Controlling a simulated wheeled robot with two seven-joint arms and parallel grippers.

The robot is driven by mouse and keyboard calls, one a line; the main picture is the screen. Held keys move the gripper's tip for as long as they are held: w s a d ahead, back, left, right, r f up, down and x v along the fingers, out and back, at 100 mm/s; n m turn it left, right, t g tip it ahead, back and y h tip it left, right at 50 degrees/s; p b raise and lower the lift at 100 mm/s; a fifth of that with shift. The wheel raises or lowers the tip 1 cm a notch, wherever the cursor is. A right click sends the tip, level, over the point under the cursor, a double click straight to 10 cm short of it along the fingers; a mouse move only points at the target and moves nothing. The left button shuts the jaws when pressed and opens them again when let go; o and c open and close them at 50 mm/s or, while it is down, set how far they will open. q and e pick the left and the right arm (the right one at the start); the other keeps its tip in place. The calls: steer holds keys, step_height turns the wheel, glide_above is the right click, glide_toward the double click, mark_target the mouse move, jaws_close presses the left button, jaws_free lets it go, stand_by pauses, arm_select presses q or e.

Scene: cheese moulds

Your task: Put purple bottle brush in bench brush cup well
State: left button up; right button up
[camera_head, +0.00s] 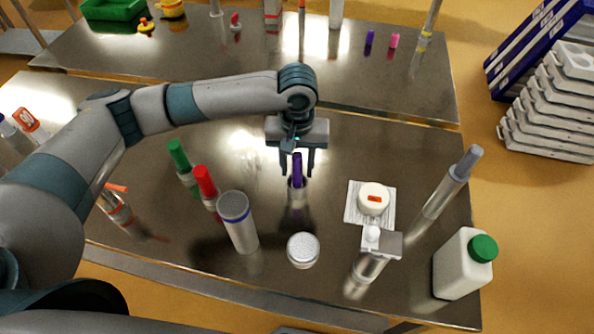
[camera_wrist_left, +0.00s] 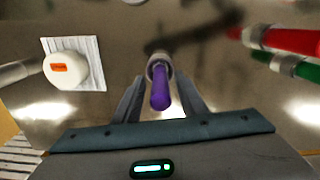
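The purple bottle brush (camera_head: 297,168) stands upright with its lower end inside a small shiny metal cup (camera_head: 298,195) near the middle of the bench. Its lower part is hidden by the cup. In the left wrist view the purple handle (camera_wrist_left: 160,92) points toward the camera, with the cup rim (camera_wrist_left: 159,62) behind it. My left gripper (camera_head: 297,173) is open, pointing down, with one finger on each side of the handle. In the left wrist view a gap shows between the handle and each finger. My right gripper is not in view.
A grey canister (camera_head: 238,222), a round silver-lidded jar (camera_head: 303,250), red-capped (camera_head: 205,182) and green-capped (camera_head: 180,158) tubes stand close by. On the right are a white cheese (camera_head: 374,197), a metal dispenser (camera_head: 372,262) and a white jug (camera_head: 458,265). A second bench (camera_head: 200,50) lies behind.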

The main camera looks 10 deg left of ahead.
arm_select(q)
step_height(320, 180, up, 8)
steer(key=shift+r+b, duration=0.15)
steer(key=shift+b, duration=1.1)
steer(key=shift+r, duration=0.8)
